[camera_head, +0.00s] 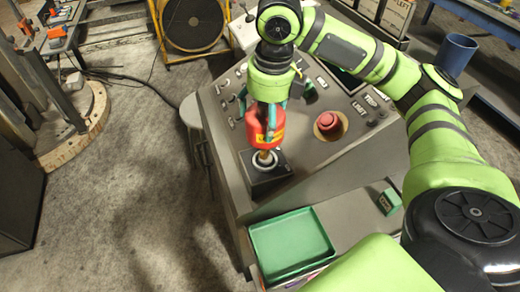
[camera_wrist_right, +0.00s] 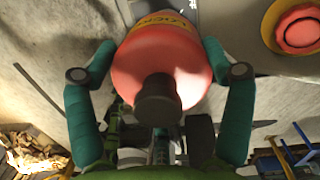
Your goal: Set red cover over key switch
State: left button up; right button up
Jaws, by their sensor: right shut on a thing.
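The red cover (camera_head: 262,126), with a yellow label, is held in my right gripper (camera_head: 267,112). In the right wrist view the red cover (camera_wrist_right: 165,60) sits between the two teal fingers of the right gripper (camera_wrist_right: 160,50), with a black knob toward the camera. The key switch (camera_head: 265,160) is a round, pale-ringed part on a black box on the grey console. The cover is over it in the head view, with the switch still showing below its lower edge. I cannot tell whether they touch. My left gripper is not in view.
A red mushroom button (camera_head: 327,121) stands on the console (camera_head: 345,150) to the right of the switch; small levers line its left edge. A green tray (camera_head: 291,246) and a small green block (camera_head: 389,202) lie on the lower front ledge.

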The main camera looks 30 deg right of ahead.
aim_at(266, 147)
jog(key=f, duration=0.4)
jog(key=shift+s+f, duration=0.2)
jog(key=shift+s, duration=0.15)
jog(key=shift+d+f+p, duration=0.1)
jog(key=shift+f+p, duration=0.2)
jog(key=shift+f, duration=0.1)
notch_tip(266, 147, down, 4)
jog(key=shift+w+r, duration=0.1)
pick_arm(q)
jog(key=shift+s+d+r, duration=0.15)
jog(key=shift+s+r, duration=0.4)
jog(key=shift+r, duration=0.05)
pick_arm(e)
jog(key=shift+f, duration=0.25)
jog(key=o, duration=1.1)
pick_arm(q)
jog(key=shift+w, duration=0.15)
pick_arm(e)
jog(key=shift+o, duration=0.2)
